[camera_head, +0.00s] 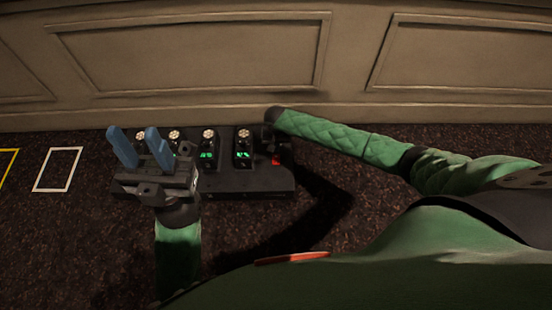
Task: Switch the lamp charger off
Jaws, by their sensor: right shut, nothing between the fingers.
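The lamp charger (245,183) is a dark, long box on the carpet by the wall. Several lamps stand in it, and some show green lights (243,155). A small red switch (276,160) glows at its right end; which way it is tipped is too small to tell. My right gripper (277,147) points down right at the switch, its fingers shut and mostly hidden in the dark; contact cannot be told. My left gripper (138,148) has blue fingers spread apart, empty, in front of the charger's left part, which it partly hides.
A panelled wall (200,55) runs close behind the charger. A white outline (58,169) and a yellow outline (8,168) mark the dark carpet at the left. The carpet between the charger and my body is clear.

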